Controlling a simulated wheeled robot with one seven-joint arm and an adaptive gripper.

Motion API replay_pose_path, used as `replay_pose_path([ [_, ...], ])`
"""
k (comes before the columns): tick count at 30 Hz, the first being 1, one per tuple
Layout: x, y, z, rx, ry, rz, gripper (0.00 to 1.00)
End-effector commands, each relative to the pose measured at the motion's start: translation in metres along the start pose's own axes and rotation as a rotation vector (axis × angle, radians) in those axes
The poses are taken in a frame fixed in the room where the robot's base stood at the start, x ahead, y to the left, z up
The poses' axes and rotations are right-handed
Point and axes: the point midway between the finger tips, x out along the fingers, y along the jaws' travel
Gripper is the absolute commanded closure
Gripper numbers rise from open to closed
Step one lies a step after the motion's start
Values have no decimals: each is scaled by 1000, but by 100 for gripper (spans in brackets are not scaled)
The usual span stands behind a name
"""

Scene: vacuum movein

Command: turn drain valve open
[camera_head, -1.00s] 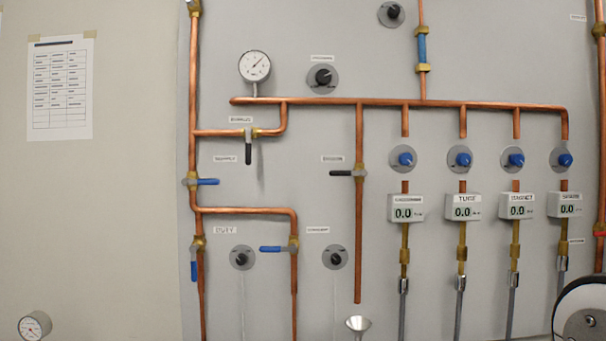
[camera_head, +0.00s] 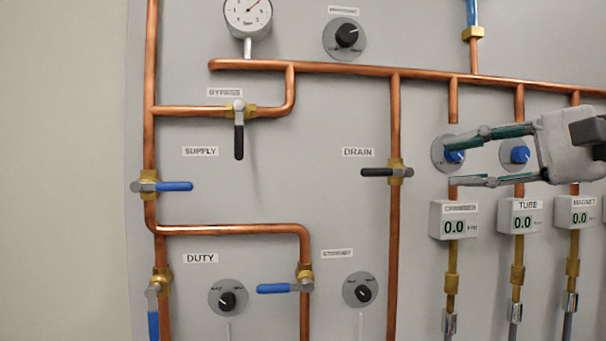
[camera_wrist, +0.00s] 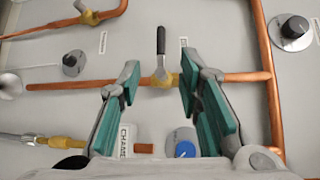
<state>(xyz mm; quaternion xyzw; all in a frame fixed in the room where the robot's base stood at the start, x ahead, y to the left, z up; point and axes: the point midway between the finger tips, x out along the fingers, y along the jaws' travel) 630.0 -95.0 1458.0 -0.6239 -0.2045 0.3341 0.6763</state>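The drain valve has a brass body on a vertical copper pipe, below the DRAIN label (camera_head: 358,152). Its black-gripped handle (camera_head: 374,172) points left, across the pipe. My gripper (camera_head: 462,158) is open and empty, to the right of the valve, with its fingers pointing left in front of the blue chamber knob. In the wrist view, the drain valve handle (camera_wrist: 161,45) stands beyond the fingertips, between the two teal-padded fingers (camera_wrist: 158,85) in the picture. The fingers do not touch it.
The bypass valve (camera_head: 238,130) has a black handle pointing down. The supply valve (camera_head: 165,186) has a blue handle pointing right. Blue knobs (camera_head: 520,154) and digital readouts (camera_head: 453,220) stand to the right of the drain pipe. The panel left of the drain handle is clear.

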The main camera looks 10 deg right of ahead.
Motion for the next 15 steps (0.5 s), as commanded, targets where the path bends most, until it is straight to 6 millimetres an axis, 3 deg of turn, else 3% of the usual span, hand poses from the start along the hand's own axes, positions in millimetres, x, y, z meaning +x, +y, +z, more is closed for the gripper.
replay_pose_path([
  [5,17,-1,0,1,-3,-4,68],
  [15,83,0,1,1,-3,0,68],
])
